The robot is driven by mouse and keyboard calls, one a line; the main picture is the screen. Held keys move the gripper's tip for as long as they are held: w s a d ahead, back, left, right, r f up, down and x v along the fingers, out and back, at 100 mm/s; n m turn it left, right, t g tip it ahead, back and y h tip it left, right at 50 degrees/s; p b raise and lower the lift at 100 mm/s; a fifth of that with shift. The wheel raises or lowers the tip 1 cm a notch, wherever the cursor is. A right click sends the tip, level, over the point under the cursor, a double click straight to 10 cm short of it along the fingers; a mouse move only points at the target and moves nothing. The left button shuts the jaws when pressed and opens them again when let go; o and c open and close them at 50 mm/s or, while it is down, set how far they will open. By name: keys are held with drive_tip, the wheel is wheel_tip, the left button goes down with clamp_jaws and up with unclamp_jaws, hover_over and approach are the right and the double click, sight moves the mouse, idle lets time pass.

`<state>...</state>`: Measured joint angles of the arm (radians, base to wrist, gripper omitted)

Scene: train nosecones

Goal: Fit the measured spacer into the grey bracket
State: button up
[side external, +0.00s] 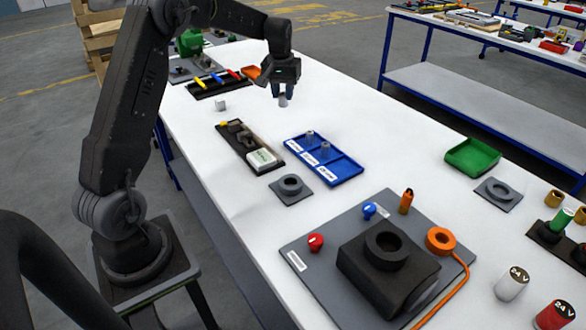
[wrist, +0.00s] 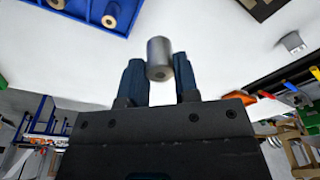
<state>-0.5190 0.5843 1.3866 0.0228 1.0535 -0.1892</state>
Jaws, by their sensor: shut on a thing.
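My gripper (side external: 283,93) is shut on a grey cylindrical spacer (side external: 283,101), held upright above the white table. In the wrist view the spacer (wrist: 159,58) sits between the two blue fingers, its end with a small dark hole showing. Two grey ringed plates are in the side view: one near the blue tray (side external: 290,186), one at the right (side external: 498,191). A small light-grey block (side external: 220,105) stands left of my gripper and shows in the wrist view (wrist: 292,43). I cannot tell which of these is the bracket.
A blue labelled tray (side external: 345,168) holds two similar cylinders (side external: 325,150). A black tray (side external: 222,133) holds dark tools and a white box. A dark housing (side external: 390,265) on a grey board, a green bin (side external: 472,156) and colored markers (side external: 217,78) stand around. Table right of my gripper is clear.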

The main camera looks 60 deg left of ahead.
drive_tip(key=s+d+m, duration=0.2)
drive_tip(key=s+d, duration=0.3)
drive_tip(key=s, duration=0.4)
drive_tip(key=s+d+m, duration=0.2)
drive_tip(key=s+d, duration=0.3)
drive_tip(key=s, duration=0.3)
drive_tip(key=w+d+f, duration=0.2)
drive_tip(key=d, duration=0.1)
drive_tip(key=w+d+f, duration=0.2)
drive_tip(key=d, duration=0.1)
drive_tip(key=w+d+f, duration=0.2)
drive_tip(key=f, duration=0.1)
drive_tip(key=shift+w+d, duration=0.1)
drive_tip(key=shift+d, duration=0.3)
drive_tip(key=shift+w+d+f, duration=0.1)
drive_tip(key=shift+d+f, duration=0.1)
drive_tip(key=shift+f, duration=1.95)
